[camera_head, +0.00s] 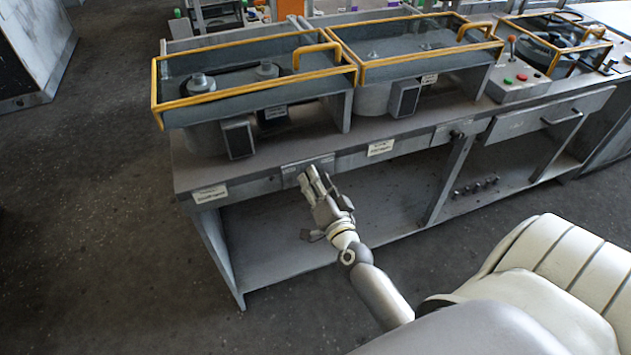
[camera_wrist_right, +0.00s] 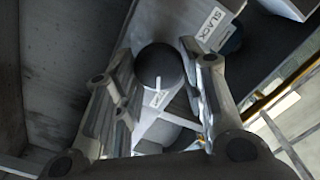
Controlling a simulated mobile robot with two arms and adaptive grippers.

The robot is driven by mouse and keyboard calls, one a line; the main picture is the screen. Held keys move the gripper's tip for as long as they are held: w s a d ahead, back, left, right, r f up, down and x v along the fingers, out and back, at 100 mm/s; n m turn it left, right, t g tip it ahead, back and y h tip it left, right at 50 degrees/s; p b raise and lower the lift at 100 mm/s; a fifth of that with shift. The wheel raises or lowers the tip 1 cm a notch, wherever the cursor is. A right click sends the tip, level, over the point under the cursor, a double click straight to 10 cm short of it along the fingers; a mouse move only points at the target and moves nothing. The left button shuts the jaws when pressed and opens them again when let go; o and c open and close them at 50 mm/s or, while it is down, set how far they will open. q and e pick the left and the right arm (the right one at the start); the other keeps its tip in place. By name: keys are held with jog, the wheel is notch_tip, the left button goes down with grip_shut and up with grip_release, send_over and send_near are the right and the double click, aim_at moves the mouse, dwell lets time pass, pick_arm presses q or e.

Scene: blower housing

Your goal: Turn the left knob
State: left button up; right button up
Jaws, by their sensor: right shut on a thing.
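The left knob (camera_wrist_right: 160,66) is dark and round in the right wrist view, with a small white label and a pale strip beside it. It sits between the two fingers of my right gripper (camera_wrist_right: 158,60), which are shut on it. In the head view my right gripper (camera_head: 313,176) is at a small metal plate (camera_head: 289,172) on the bench's front edge and hides the knob. Another dark knob (camera_head: 455,134) shows farther right on the same front edge. My left gripper is not in view.
A drawer (camera_head: 540,118) and a lower shelf with small parts (camera_head: 475,185) are below. The floor (camera_head: 110,200) at left is clear.

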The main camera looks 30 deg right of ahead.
jog(key=shift+m, duration=2)
jog(key=o, duration=1)
jog(key=shift+s, duration=0.15)
jog(key=v, duration=1.1)
jog(key=shift+s, duration=0.4)
jog(key=shift+f, duration=0.15)
